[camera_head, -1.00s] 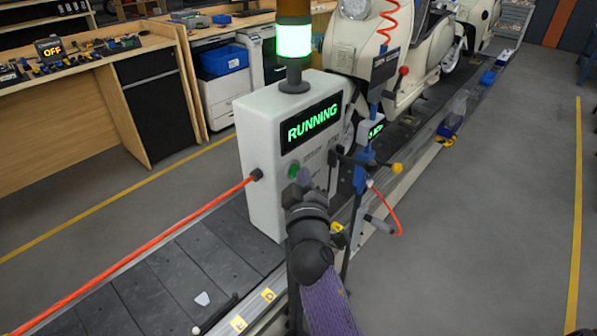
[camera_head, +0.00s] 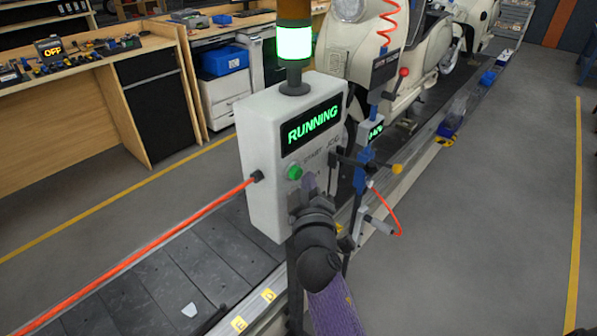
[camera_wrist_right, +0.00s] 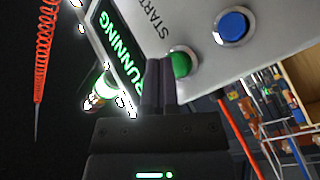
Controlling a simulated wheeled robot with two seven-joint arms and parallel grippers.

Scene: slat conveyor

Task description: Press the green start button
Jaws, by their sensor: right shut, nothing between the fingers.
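The green start button (camera_head: 294,172) is on the front of a white control box (camera_head: 263,205), below a display that reads RUNNING in green. My right gripper (camera_head: 309,184) is shut and empty, just right of and below the button. The button shows whole in the head view. In the right wrist view the shut fingers (camera_wrist_right: 160,68) overlap the left edge of the green button (camera_wrist_right: 182,63); I cannot tell whether they touch it. The START lettering and a blue button (camera_wrist_right: 232,25) are near it. My left gripper is not in view.
A lit green lamp (camera_head: 294,43) stands on the box. An orange cable (camera_head: 135,257) runs from its left side. The slat conveyor (camera_head: 190,270) carries cream scooters (camera_head: 385,50) behind the box. A stand with a crank (camera_head: 378,225) is close on the right.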

